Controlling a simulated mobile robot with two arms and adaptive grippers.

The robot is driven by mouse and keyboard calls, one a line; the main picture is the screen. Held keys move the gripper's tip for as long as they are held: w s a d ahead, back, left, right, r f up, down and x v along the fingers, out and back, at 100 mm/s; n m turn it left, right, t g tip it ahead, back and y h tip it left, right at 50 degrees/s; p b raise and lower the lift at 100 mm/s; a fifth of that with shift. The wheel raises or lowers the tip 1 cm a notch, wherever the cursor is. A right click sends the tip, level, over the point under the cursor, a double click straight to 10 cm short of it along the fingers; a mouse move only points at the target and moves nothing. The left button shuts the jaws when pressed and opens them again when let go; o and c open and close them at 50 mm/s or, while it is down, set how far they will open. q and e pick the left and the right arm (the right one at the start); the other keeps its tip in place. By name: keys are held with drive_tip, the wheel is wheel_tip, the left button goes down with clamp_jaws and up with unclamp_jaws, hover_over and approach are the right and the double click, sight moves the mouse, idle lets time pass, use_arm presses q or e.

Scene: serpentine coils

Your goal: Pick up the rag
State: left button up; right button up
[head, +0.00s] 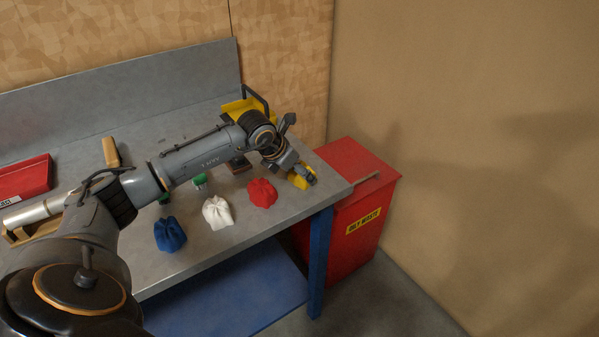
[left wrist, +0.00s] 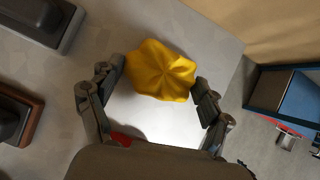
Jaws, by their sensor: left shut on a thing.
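A crumpled yellow rag (head: 301,178) is at the right end of the grey bench, partly hidden by my left gripper (head: 304,174). In the left wrist view the yellow rag (left wrist: 161,70) sits between the two fingers of my left gripper (left wrist: 160,84), which is shut on it. Whether the rag still touches the bench top is hard to tell. A red rag (head: 262,193), a white rag (head: 217,212) and a blue rag (head: 169,235) lie in a row along the front of the bench. My right gripper is not in view.
A red bin (head: 368,235) with a yellow label stands on the floor past the bench's right end. A yellow object (head: 240,108) sits behind my arm. A red tray (head: 24,180) is at the left. Bare bench top (head: 285,219) shows at the front right.

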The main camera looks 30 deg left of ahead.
use_arm(q)
drive_tip(key=shift+r, duration=0.25)
wheel_tip(320, 180, up, 2)
drive_tip(key=shift+r+b, duration=0.15)
drive_tip(key=shift+b, duration=0.7)
drive_tip(key=s+r+b, duration=0.4)
drive_tip(key=s+r, duration=0.6)
drive_tip(key=s, duration=0.4)
drive_tip(key=shift+b, duration=0.4)
drive_tip(key=shift+a, duration=0.1)
